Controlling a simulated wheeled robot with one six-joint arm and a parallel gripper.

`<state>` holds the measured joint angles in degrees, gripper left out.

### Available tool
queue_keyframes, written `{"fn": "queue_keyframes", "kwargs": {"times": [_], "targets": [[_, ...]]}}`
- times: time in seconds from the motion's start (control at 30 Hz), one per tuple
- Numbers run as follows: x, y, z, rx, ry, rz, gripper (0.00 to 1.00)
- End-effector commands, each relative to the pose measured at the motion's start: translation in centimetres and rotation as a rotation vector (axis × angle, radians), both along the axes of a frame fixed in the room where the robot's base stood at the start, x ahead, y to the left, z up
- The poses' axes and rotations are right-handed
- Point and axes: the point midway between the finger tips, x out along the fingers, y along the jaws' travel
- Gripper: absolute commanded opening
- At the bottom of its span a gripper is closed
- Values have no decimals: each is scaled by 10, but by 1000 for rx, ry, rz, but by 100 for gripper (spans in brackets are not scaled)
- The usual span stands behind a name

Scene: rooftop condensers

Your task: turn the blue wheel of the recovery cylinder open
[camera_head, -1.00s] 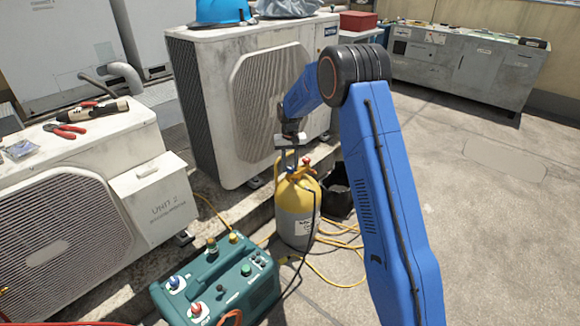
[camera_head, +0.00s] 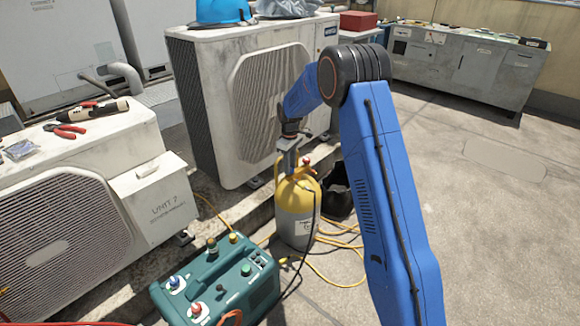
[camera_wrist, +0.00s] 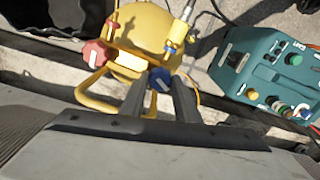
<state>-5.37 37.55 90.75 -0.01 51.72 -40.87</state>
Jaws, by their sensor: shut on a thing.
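The recovery cylinder (camera_head: 296,217), grey below with a yellow top, stands upright on the ground before the middle condenser. In the wrist view its yellow top (camera_wrist: 147,38) fills the upper middle. The blue wheel (camera_wrist: 159,79) sits between my gripper's (camera_wrist: 158,90) two grey fingers, which are shut on it. The red wheel (camera_wrist: 95,53) is to the left of it, by the yellow guard handle (camera_wrist: 92,98). In the head view my gripper (camera_head: 288,165) points down onto the cylinder's top and hides the blue wheel. The red wheel (camera_head: 307,161) shows just beside it.
A teal recovery machine (camera_head: 218,285) stands on the ground at front left, also at right in the wrist view (camera_wrist: 268,62). A black bucket (camera_head: 338,192) stands right behind the cylinder. Yellow hoses (camera_head: 335,281) lie around it. The condenser (camera_head: 262,85) rises close behind.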

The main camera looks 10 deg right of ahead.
Motion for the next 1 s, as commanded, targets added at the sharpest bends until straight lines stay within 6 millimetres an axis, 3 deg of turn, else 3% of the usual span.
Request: {"fn": "queue_keyframes", "kwargs": {"times": [1.0], "targets": [[1,0,1,0,-2,964,6]]}}
